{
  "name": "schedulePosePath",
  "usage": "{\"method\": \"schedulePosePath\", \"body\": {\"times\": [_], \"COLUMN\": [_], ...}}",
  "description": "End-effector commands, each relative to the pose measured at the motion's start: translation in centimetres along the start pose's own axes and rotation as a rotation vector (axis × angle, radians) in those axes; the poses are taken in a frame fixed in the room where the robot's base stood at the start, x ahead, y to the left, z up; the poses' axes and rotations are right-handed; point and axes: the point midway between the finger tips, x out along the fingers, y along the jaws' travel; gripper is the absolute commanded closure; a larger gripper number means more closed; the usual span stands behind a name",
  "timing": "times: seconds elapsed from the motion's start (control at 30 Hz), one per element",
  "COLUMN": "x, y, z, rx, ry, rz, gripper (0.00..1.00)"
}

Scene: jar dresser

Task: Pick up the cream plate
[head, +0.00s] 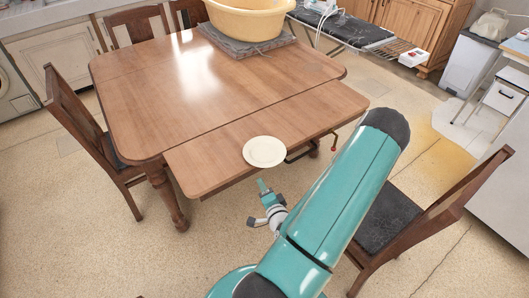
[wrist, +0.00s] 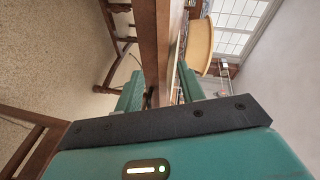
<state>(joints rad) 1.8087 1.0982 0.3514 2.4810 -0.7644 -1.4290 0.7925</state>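The cream plate (head: 265,151) lies flat on the front leaf of the wooden table (head: 150,88), close to its front edge, in the head view. My gripper (head: 264,186) is just in front of that edge, below the plate in the picture and apart from it. In the wrist view, my gripper (wrist: 158,90) has its two teal fingers spread with a gap between them, and it looks open and empty. The table's edge shows between and beyond the fingers. I cannot make out the plate clearly in the wrist view.
A large yellow tub (head: 247,20) stands on a dark grey slab (head: 240,45) at the table's back. A chair (head: 88,135) stands at the left and another (head: 430,215) at the right, beside my arm. The table top around the plate is clear.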

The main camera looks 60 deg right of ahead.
Motion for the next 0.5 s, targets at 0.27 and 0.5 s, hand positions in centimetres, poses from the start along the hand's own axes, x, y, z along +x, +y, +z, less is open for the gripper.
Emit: {"method": "schedulePosePath", "body": {"times": [0.27, 0.5], "x": [-3.4, -1.2], "y": [1.1, 0.7], "z": [-3.0, -3.9], "rx": [0.272, 0.284], "ry": [0.247, 0.261], "rz": [-0.143, -0.159], "gripper": [0.61, 0.61]}}
